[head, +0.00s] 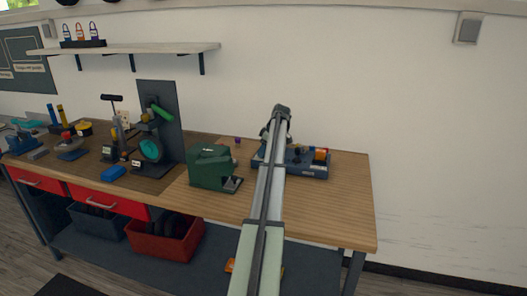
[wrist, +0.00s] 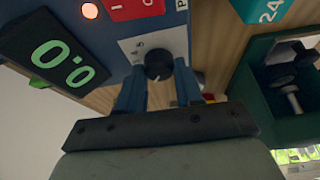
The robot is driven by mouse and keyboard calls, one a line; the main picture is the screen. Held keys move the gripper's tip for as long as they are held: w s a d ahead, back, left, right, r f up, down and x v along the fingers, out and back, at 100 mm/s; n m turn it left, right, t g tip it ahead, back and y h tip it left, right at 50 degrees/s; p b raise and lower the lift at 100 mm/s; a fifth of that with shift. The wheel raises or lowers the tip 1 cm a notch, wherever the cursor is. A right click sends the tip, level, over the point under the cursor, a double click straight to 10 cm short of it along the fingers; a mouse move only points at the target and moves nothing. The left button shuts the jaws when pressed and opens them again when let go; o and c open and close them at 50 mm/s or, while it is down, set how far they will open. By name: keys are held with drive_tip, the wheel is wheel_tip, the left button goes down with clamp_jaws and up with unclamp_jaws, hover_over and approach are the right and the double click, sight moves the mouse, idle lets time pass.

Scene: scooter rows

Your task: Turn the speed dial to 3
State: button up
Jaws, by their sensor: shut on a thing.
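The speed dial (wrist: 158,62) is a small black round knob on a white plate (wrist: 138,47) with small printed numerals, in the wrist view. A light mark shows at the knob's lower edge; I cannot tell for sure which number it points to. My gripper (wrist: 157,76) is shut on the dial, one blue finger on each side. The dial sits on a blue device, whose body (head: 312,172) shows at the bench's right part in the head view. My arm hides the dial and gripper there. A display (wrist: 60,52) reads green 0.0.
Beside the dial are a red switch block (wrist: 135,8) marked I and an orange round light (wrist: 90,10). A green machine (head: 209,168) stands left of the device on the wooden bench (head: 335,210). The bench's right front is clear. A shelf (head: 150,48) hangs above.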

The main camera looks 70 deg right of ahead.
drive_tip(key=m, duration=0.1)
drive_tip(key=m+h, duration=0.1)
drive_tip(key=m, duration=0.1)
drive_tip(key=m+h, duration=0.1)
drive_tip(key=m, duration=0.1)
drive_tip(key=shift+a+g, duration=0.25)
drive_tip(key=shift+g, duration=0.05)
drive_tip(key=m+g+h, duration=0.1)
drive_tip(key=m, duration=0.4)
drive_tip(key=shift+w, duration=0.1)
drive_tip(key=shift+m+g, duration=0.3)
drive_tip(key=o, duration=1)
drive_tip(key=shift+o, duration=0.2)
drive_tip(key=v, duration=1.3)
drive_tip(key=shift+a+r, duration=0.3)
drive_tip(key=shift+a, duration=0.1)
drive_tip(key=shift+h, duration=0.3)
